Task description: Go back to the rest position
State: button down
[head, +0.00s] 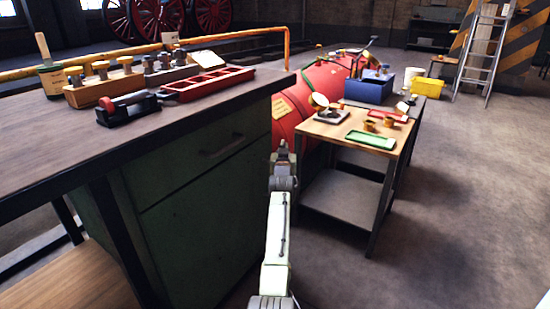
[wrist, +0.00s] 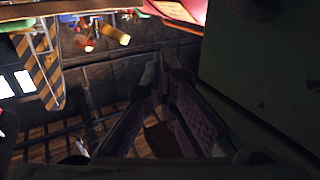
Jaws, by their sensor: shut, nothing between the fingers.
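My gripper (head: 283,150) is at the end of my raised arm, in the gap between the green workbench (head: 200,160) and the small wooden-topped table (head: 345,132). It is shut and holds nothing. The wrist view shows its dark fingers (wrist: 164,72) close together at the tips, with nothing between them. In that view a dark greenish surface (wrist: 255,70) stands close on the right of the fingers. I cannot tell how far the gripper is from the bench side.
On the bench stand a wooden block of tools (head: 105,90), a red tray (head: 208,84) and a black tool (head: 128,107). The table carries a green tray (head: 371,139) and brass parts. A red boiler (head: 292,110) lies behind. Floor (head: 460,210) at right is clear.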

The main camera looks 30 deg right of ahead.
jog(key=s+d, duration=0.3)
jog(key=s, duration=0.4)
jog(key=shift+s+d+f, duration=0.2)
jog(key=shift+s, duration=0.15)
jog(key=shift+r, duration=0.1)
